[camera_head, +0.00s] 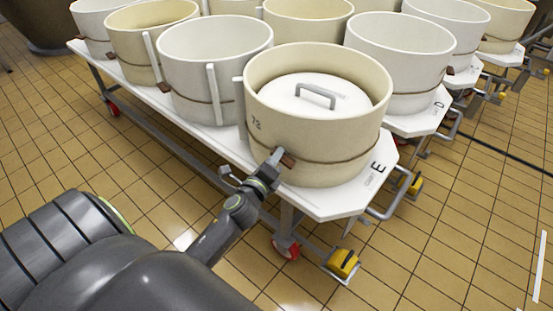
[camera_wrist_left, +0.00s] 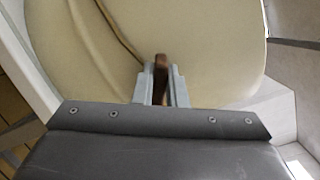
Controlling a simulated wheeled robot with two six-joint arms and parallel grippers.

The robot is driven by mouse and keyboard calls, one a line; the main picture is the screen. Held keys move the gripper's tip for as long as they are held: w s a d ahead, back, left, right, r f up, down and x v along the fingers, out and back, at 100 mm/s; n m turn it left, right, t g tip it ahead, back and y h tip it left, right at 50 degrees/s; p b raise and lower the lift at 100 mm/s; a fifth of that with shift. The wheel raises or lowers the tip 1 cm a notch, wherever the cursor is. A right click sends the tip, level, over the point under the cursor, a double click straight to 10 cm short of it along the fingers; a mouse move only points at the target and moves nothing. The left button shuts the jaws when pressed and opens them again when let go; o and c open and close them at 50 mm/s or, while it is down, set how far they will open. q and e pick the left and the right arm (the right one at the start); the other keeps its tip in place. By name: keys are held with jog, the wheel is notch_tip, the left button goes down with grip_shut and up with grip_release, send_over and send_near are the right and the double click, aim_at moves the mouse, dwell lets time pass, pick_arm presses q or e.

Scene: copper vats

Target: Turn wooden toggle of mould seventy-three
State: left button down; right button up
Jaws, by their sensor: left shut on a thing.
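A cream cheese mould (camera_head: 318,140) with a small dark number on its side stands at the front end of a white table marked E; the number is too small to read surely. A white lid with a grey handle (camera_head: 315,95) sits inside it. A thin brown cord runs round its lower part. The brown wooden toggle (camera_head: 288,160) sits on the cord at the mould's near side. My left gripper (camera_head: 277,158) is at the toggle. In the left wrist view, its two fingers (camera_wrist_left: 161,90) are closed around the upright toggle (camera_wrist_left: 161,66), against the cream wall. My right gripper is not in view.
Several white and cream moulds, such as this white one (camera_head: 215,70), stand close beside and behind. The white table (camera_head: 345,203) has a grey handle rail (camera_head: 389,203) and red and yellow wheels. Tiled floor (camera_head: 440,230) is free at the right.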

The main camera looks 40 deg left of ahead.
pick_arm(q)
jog(key=n, duration=0.1)
jog(key=n+b, duration=0.1)
jog(key=n, duration=0.1)
jog(key=shift+a+f+n, duration=0.1)
jog(key=shift+f+n, duration=0.2)
jog(key=shift+f, duration=0.1)
jog(key=shift+f+n+b, duration=0.15)
jog(key=shift+n+b, duration=0.5)
jog(key=shift+n, duration=0.65)
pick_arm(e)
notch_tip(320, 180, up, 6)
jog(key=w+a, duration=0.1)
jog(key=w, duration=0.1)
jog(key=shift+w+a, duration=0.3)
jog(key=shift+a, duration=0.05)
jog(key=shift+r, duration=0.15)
pick_arm(q)
jog(key=c, duration=1.5)
grip_release()
jog(key=shift+o, duration=0.2)
jog(key=shift+s, duration=0.1)
